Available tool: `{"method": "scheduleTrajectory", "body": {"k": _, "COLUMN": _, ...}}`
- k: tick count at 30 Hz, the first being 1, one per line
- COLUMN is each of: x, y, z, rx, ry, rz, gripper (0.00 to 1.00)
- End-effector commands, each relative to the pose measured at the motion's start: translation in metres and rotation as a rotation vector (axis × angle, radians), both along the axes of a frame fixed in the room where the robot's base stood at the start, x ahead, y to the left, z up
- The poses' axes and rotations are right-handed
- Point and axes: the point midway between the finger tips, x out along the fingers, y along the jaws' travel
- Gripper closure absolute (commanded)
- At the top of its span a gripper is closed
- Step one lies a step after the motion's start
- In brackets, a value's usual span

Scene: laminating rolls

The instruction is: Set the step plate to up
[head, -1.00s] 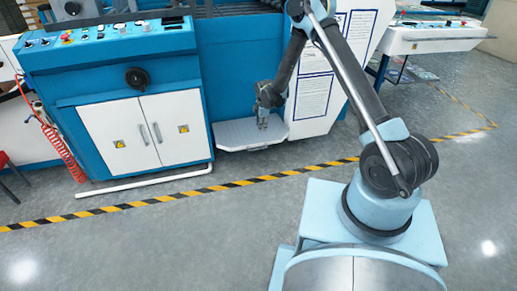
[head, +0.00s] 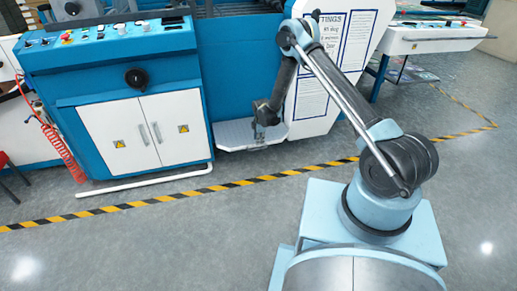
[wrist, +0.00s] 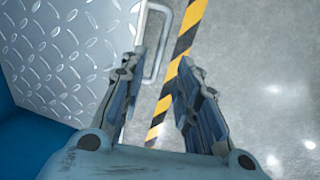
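The step plate (head: 232,134) is a grey diamond-tread plate low on the blue machine, lying about flat. Its tread also fills the left of the wrist view (wrist: 62,55). A pale U-shaped handle (wrist: 164,42) sticks out from the plate's edge. My gripper (head: 258,140) is low over the right part of the plate in the head view. In the wrist view my gripper (wrist: 161,66) has its two fingers apart with a clear gap. The handle's near end shows by the left fingertip; I cannot tell whether they touch. Nothing is held.
A white cabinet (head: 147,132) with two doors is left of the plate. A white panel with printed sheets (head: 318,90) stands to the right. Yellow-black floor tape (head: 160,200) runs in front. The grey floor (head: 130,245) before the machine is clear.

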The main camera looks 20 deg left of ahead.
Motion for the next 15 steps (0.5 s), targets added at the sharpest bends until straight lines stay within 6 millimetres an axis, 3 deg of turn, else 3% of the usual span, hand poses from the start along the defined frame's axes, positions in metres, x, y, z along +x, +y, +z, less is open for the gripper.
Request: {"method": "scheduleTrajectory", "body": {"k": 15, "x": 0.010, "y": 0.006, "z": -0.063, "rx": 0.000, "ry": 0.000, "rz": 0.000, "gripper": 0.70}}
